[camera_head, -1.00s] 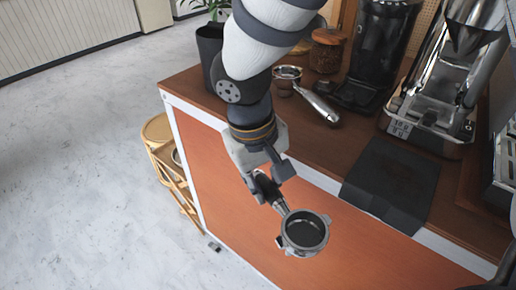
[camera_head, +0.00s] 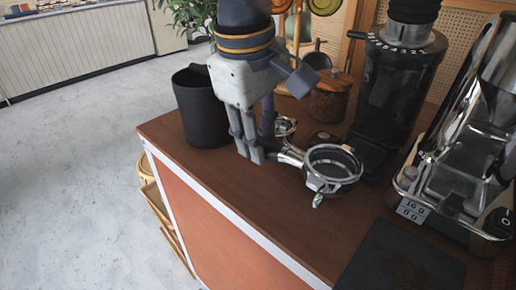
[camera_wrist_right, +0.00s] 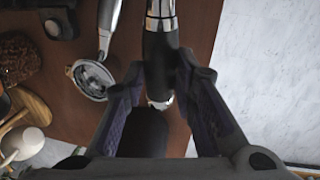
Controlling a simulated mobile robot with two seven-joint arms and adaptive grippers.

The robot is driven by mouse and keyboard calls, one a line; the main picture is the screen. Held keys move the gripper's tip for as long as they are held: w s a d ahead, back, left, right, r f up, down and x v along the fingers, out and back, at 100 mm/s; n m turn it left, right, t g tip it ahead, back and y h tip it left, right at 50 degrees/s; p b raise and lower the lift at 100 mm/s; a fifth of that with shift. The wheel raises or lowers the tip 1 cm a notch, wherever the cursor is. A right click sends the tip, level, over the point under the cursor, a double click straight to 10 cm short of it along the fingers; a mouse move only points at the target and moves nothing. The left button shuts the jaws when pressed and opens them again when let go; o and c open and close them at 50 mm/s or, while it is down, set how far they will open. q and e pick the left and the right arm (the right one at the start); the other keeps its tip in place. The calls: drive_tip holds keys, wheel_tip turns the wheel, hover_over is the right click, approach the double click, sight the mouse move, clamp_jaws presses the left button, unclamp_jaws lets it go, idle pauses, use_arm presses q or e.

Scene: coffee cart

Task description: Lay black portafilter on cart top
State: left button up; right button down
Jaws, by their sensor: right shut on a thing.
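The black portafilter has a round metal basket head (camera_head: 333,166), which faces up over the brown cart top (camera_head: 240,190). My right gripper (camera_head: 257,145) comes down from above and is shut on its handle. In the right wrist view, the black handle (camera_wrist_right: 159,62) lies between the fingers of this gripper (camera_wrist_right: 163,82). The portafilter looks level and low over the wood; I cannot tell whether it touches. A second portafilter (camera_head: 285,127) with a metal head lies behind, partly hidden by my gripper. It also shows in the right wrist view (camera_wrist_right: 93,80). My left gripper is not in view.
A black bin (camera_head: 203,110) stands at the left end of the cart. A jar (camera_head: 330,97) and a black grinder (camera_head: 396,95) stand behind the portafilter. A metal espresso machine (camera_head: 465,150) is at right. A dark mat (camera_head: 400,262) lies in front. The front left top is clear.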

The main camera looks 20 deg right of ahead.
drive_tip(key=shift+s+a+f, duration=0.1)
drive_tip(key=shift+s+f, duration=0.1)
drive_tip(key=shift+f, duration=2.9)
drive_tip(key=shift+c, duration=2.2)
unclamp_jaws()
drive_tip(key=shift+s, duration=0.1)
drive_tip(key=shift+r, duration=3.45)
